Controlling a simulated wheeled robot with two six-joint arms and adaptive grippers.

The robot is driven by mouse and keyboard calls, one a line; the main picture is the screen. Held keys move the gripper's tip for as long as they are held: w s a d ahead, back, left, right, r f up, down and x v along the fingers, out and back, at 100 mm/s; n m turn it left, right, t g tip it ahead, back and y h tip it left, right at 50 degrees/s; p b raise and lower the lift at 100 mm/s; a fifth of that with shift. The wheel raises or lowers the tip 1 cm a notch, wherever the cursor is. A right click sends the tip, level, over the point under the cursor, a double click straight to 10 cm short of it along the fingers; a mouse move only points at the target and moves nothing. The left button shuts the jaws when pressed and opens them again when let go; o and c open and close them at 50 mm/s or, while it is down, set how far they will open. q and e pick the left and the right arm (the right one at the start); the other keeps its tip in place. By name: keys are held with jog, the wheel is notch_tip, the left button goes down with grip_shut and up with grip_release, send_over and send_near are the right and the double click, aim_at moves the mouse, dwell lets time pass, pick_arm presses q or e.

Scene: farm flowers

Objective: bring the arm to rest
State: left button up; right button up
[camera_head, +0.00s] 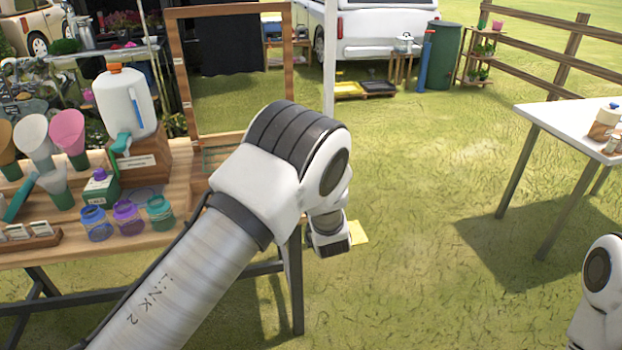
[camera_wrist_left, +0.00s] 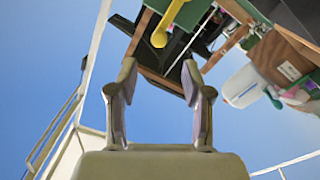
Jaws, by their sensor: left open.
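My left arm (camera_head: 190,285) reaches in from the bottom left, over the front right corner of the wooden table. Its wrist end hangs just right of the table; the fingers cannot be made out in the head view. In the left wrist view my left gripper (camera_wrist_left: 159,78) has its two fingers well apart with nothing between them. Part of my right arm (camera_head: 600,290) shows at the lower right edge of the head view, and its gripper is outside the frame.
The wooden table (camera_head: 185,190) carries a white jug (camera_head: 125,102), funnels (camera_head: 67,132) and several small jars (camera_head: 128,217). A wooden frame (camera_head: 291,60) stands behind my arm. A white table (camera_head: 560,112) stands at the right. Grass between them is clear. A yellow piece (camera_head: 358,233) shows beside my wrist.

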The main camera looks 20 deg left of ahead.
pick_arm(q)
jog(key=shift+v, duration=0.75)
jog(key=s+a+f+m+g+h, duration=0.2)
jog(key=s+a+f+g, duration=0.15)
jog(key=s+f, duration=0.6)
jog(key=s+a+f+m+g+h, duration=0.1)
jog(key=s+a+f+g, duration=0.4)
jog(key=f, duration=0.8)
jog(key=s+d+f+m+g+h, duration=0.1)
jog(key=s+f+m, duration=0.1)
jog(key=s+f, duration=0.35)
jog(key=s+d+f+m+h, duration=0.1)
jog(key=s+f+h, duration=0.1)
jog(key=s, duration=0.6)
jog(key=s+d+m+g+h, duration=0.1)
jog(key=s+d+m+g, duration=0.1)
jog(key=s, duration=0.6)
jog(key=s+d+m+g+h, duration=0.2)
jog(key=s+d+m+g, duration=0.1)
jog(key=s, duration=0.6)
jog(key=shift+g+h, duration=0.3)
jog(key=shift+g, duration=0.35)
jog(key=shift+f, duration=0.15)
